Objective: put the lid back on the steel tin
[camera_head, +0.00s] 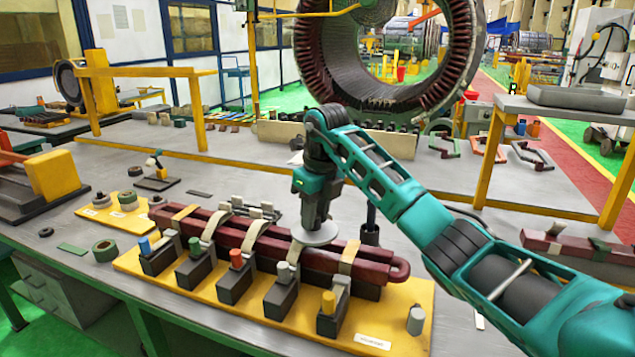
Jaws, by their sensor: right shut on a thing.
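My right gripper (315,222) points down over the middle of the table. It is shut on a pale grey round lid (318,236), held flat in front of the dark red coil bars. The lid hides part of the bars behind it. I cannot tell surely which thing is the steel tin. A small grey metal cylinder (416,320) stands at the right end of the yellow board, to the right of and nearer than the lid. A dark cup (370,236) with a rod in it stands right of the gripper. My left gripper is not in view.
The yellow board (380,325) carries dark blocks with coloured plugs (236,260) and the dark red coil bars (380,266). Tape rolls (105,250) lie at the left. A yellow frame (145,72) and a large stator ring (400,100) stand behind.

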